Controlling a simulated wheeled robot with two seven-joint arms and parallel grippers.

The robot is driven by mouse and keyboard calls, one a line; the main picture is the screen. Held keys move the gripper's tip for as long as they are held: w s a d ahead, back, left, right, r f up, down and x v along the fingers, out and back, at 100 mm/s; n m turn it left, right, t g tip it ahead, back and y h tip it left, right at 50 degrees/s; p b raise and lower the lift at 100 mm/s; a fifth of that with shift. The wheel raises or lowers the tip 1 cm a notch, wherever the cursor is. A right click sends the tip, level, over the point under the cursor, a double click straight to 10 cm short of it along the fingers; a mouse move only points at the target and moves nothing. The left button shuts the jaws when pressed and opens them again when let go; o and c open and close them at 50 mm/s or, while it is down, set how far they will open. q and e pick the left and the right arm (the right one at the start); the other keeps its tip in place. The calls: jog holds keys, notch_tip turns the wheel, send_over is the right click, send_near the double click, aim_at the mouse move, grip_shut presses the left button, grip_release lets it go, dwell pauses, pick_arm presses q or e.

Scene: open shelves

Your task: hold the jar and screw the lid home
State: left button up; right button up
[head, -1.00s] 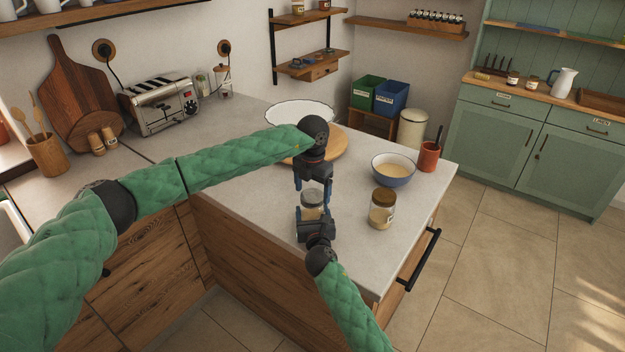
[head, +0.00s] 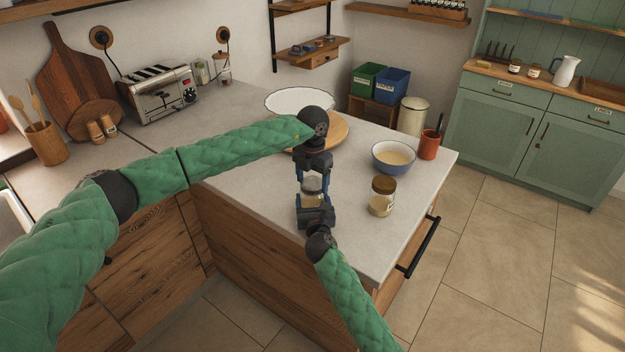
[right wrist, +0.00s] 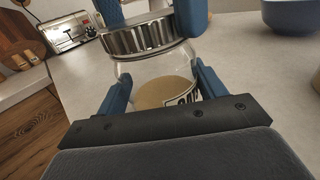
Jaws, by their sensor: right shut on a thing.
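A clear glass jar (right wrist: 160,82) with pale tan contents stands upright between the fingers of my right gripper (right wrist: 157,90), which is shut on it. The jar (head: 312,198) is over the near part of the counter in the head view. A silver ribbed lid (right wrist: 145,37) sits at the jar's mouth; I cannot tell how tightly it is seated. My left gripper (head: 313,181) points down from above, its blue fingers on either side of the lid. I cannot tell whether they press on it. My right gripper (head: 315,214) comes in from the front.
A second jar with a brown lid (head: 382,196) stands close by on the right. A blue bowl (head: 393,158) and a red cup (head: 429,145) are behind it. A round wooden board (head: 338,130) lies behind my left wrist. The counter (head: 240,182) left of the jar is clear.

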pick_arm(q)
jog(key=shift+o, duration=1.3)
notch_tip(320, 180, up, 12)
pick_arm(e)
jog(key=o, duration=1.9)
jog(key=shift+o, duration=0.2)
jog(key=s, duration=0.2)
jog(key=s+b, duration=0.1)
jog(key=s, duration=0.1)
jog(key=s+b, duration=0.1)
jog(key=s, duration=0.1)
jog(key=shift+s+d+f, duration=0.1)
jog(key=shift+d+f, duration=0.05)
jog(key=shift+d, duration=0.25)
pick_arm(q)
jog(key=shift+f+b, duration=0.3)
jog(key=shift+f, duration=1)
pick_arm(e)
jog(key=shift+s, duration=0.75)
